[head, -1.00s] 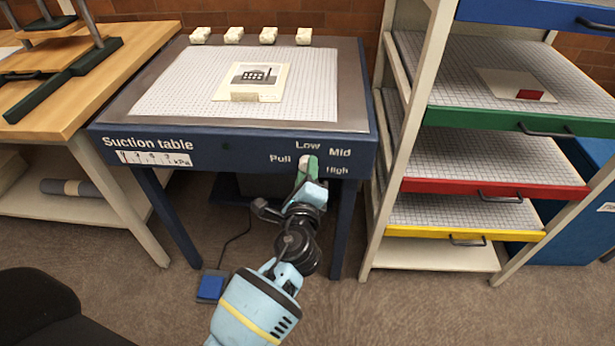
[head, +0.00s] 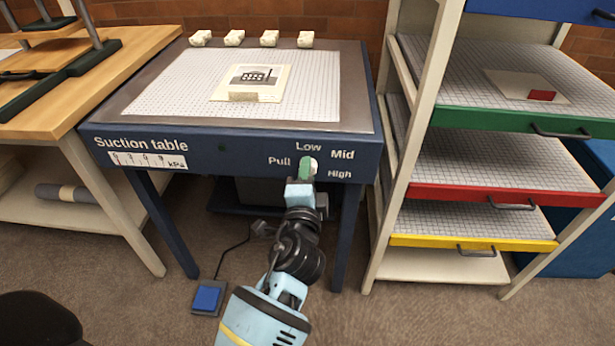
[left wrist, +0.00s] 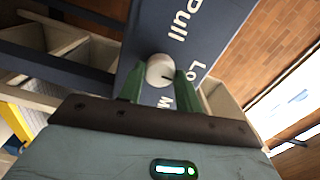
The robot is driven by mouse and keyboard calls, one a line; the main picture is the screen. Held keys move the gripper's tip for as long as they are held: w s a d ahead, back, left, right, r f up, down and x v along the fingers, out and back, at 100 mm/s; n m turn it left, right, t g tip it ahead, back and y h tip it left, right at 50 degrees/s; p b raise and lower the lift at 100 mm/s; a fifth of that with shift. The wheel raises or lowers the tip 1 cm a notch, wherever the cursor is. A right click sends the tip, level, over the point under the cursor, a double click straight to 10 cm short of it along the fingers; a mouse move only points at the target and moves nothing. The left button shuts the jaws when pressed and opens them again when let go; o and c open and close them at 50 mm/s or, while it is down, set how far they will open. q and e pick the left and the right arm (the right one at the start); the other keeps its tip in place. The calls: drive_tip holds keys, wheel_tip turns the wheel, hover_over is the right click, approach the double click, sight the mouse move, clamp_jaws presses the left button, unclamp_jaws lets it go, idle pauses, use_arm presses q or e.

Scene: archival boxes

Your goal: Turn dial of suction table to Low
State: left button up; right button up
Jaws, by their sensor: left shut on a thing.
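The suction table (head: 232,158) has a dark blue front panel lettered Pull, Low, Mid and High around a white round dial (head: 313,164). My left gripper (head: 306,169) is at the dial, its green fingers covering part of it in the head view. In the left wrist view the dial (left wrist: 160,70) sits between the two green fingers (left wrist: 156,84), and the gripper is shut on it. A dark mark on the dial points toward the side with the Low lettering; its exact setting is hard to tell. My right gripper is not in view.
A sheet with a picture (head: 252,82) lies on the table top, with several small pale blocks behind it. A blue foot pedal (head: 208,297) is on the floor. A rack with coloured trays (head: 500,195) stands close on the right, a wooden bench (head: 120,58) on the left.

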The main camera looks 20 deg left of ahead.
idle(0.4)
use_arm(q)
drive_tip(key=o, duration=0.8)
drive_tip(key=shift+o, duration=1)
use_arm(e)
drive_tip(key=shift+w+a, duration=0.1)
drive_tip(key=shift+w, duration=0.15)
